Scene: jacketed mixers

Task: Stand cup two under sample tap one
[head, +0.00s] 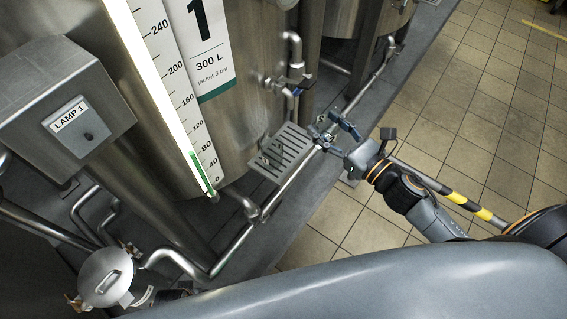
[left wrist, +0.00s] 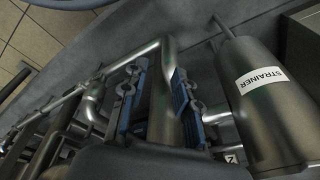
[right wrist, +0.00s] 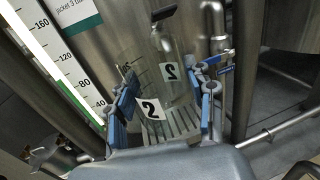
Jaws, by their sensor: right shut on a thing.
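Cup two (right wrist: 150,108) is clear, with a number 2 label and dark graduations. In the right wrist view it stands between the two blue-padded fingers of my right gripper (right wrist: 165,103), which is shut on it. A tap with a black handle (right wrist: 164,13) shows behind the cup; I cannot tell whether the cup is directly under it. In the head view my right gripper (head: 335,132) is at the right edge of a slatted grate (head: 285,152) by tank 1; the cup is hard to make out there. My left gripper (left wrist: 158,95) is open, with a pipe showing between its fingers.
Tank 1 (head: 252,110) has a level scale. An outlet pipe (head: 294,45) with a valve is close to my right gripper. A long pipe (head: 290,185) runs beside the grate. A strainer (left wrist: 262,105) is beside my left gripper.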

